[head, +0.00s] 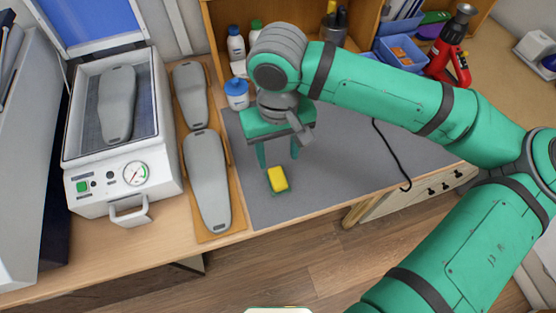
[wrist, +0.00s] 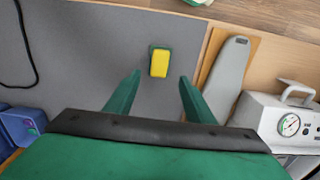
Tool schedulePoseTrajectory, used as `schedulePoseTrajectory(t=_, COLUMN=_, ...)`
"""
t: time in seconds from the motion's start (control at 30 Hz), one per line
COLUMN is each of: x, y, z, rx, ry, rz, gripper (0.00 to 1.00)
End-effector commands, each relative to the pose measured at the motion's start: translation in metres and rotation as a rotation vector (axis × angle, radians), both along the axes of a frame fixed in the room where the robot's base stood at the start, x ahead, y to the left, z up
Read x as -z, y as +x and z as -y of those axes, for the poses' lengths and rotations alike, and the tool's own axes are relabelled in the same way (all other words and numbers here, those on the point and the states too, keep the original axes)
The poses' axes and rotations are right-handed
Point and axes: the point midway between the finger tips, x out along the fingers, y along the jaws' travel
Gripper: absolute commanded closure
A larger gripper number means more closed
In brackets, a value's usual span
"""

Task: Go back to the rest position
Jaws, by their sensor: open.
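My gripper (head: 278,162) is open and empty above the grey mat (head: 345,166). In the wrist view its two green fingers (wrist: 158,88) stand wide apart with bare mat between them. A yellow block with a dark green edge (head: 278,180) lies on the mat near the fingertips in the head view. In the wrist view the block (wrist: 160,62) lies beyond the fingertips, apart from both fingers.
A white press (head: 122,182) with a gauge and raised blue lid stands at the left. Grey insole forms (head: 207,180) lie on wooden boards beside it. Bottles (head: 237,94), blue bins (head: 398,52) and a red tool (head: 447,50) stand at the back. A black cable (head: 391,150) crosses the mat.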

Motion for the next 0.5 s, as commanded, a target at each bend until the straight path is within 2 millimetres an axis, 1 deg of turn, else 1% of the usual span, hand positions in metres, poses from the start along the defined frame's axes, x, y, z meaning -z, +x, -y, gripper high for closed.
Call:
schedulePoseTrajectory(t=0.03, x=-0.0042, y=0.0004, z=0.0000, rx=0.000, ry=0.000, rz=0.001, gripper=0.51)
schedulePoseTrajectory(t=0.17, x=-0.0093, y=-0.0001, z=0.0001, rx=0.000, ry=-0.001, rz=0.000, gripper=0.51)
schedulePoseTrajectory(t=0.5, x=-0.0098, y=-0.0002, z=0.0000, rx=-0.001, ry=0.000, rz=0.000, gripper=0.51)
